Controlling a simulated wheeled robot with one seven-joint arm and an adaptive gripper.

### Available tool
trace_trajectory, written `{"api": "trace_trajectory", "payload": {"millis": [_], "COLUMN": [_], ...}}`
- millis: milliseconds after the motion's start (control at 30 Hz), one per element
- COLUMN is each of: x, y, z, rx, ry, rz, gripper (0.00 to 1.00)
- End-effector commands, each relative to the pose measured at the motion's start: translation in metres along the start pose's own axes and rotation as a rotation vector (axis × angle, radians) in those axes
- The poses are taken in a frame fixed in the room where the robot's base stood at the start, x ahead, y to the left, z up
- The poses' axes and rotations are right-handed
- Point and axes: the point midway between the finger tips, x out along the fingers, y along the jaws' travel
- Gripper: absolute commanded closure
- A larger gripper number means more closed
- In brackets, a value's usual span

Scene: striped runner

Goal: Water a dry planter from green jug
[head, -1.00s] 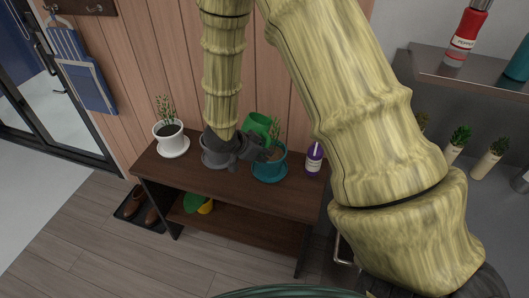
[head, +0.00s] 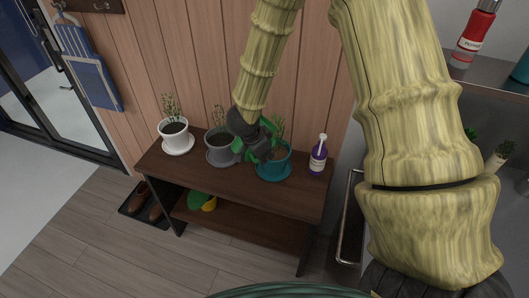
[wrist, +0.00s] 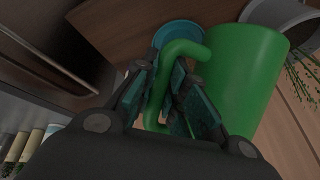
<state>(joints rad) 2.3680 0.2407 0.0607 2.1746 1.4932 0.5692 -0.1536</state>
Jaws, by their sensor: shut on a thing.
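My gripper (head: 262,153) is shut on the handle of the green jug (wrist: 240,85), which fills much of the wrist view; the fingers (wrist: 172,100) are on either side of the handle. In the head view the jug is mostly hidden behind my gripper, so its tilt is hard to tell. My gripper is above the bench, in front of the teal planter (head: 270,168), which has pale brown soil and a small plant. The grey planter (head: 218,153) and the white planter (head: 175,142) stand to the left with darker soil.
A green and yellow item (head: 203,201) lies on the lower shelf. Shoes (head: 148,200) sit on a floor tray. A wood-panel wall is behind.

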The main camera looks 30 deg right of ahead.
Motion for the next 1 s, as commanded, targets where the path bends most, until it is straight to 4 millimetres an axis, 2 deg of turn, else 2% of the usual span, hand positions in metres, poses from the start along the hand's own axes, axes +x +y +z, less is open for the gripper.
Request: {"api": "trace_trajectory", "payload": {"millis": [1000], "x": [0.0041], "y": [0.0001], "z": [0.0049], "rx": [0.036], "ry": [-0.194], "rz": [-0.014], "gripper": [1.0]}}
